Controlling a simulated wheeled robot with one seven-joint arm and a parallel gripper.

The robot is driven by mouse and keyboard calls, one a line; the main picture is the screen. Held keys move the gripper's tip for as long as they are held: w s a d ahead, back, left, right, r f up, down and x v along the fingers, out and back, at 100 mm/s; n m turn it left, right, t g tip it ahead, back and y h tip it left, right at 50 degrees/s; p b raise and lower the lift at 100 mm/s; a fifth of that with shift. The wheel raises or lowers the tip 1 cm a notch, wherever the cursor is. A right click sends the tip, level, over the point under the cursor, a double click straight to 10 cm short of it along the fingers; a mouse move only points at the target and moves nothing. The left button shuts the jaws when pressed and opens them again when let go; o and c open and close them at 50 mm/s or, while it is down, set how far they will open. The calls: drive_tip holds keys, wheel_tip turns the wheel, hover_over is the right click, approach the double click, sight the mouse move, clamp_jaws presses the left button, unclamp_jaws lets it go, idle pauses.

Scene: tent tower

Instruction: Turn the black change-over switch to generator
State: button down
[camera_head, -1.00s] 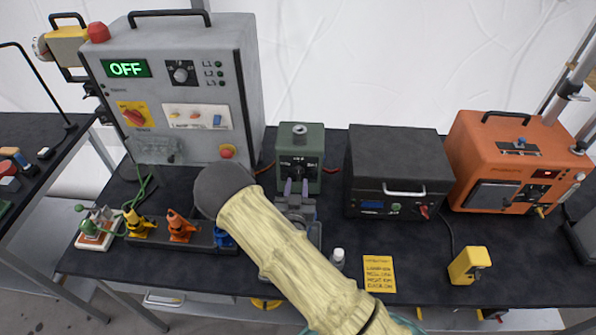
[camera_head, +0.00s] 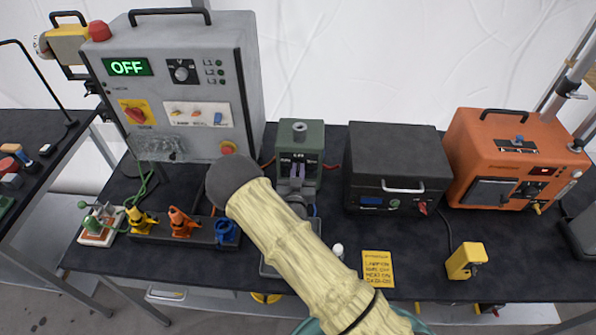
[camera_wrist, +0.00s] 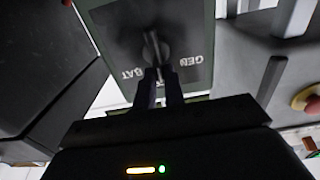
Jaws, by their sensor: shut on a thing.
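The black change-over switch (camera_wrist: 152,47) is on the dark front plate of a green box (camera_head: 301,132). In the wrist view the plate, seen upside down, carries the words GEN and BAT on either side of the lever. The lever lies nearly upright in that view. My gripper (camera_wrist: 158,76) has its two dark fingers closed on the lever's near end. In the head view my gripper (camera_head: 297,171) is at the front of the box, and its fingers largely hide the switch.
A tall grey cabinet (camera_head: 186,55) with an OFF display stands to the left. A black case (camera_head: 397,155) and an orange unit (camera_head: 490,145) stand to the right.

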drive_tip(key=shift+f+n+b, duration=0.1)
drive_tip(key=shift+n+b, duration=0.3)
drive_tip(key=n+b, duration=0.2)
drive_tip(key=n, duration=0.1)
drive_tip(key=a+n+b, duration=0.1)
drive_tip(key=n+b, duration=0.1)
drive_tip(key=n, duration=0.2)
drive_tip(key=a+f+n+b, duration=0.1)
drive_tip(key=n+b, duration=0.1)
drive_tip(key=n, duration=0.2)
idle(0.5)
drive_tip(key=c, duration=1.5)
unclamp_jaws()
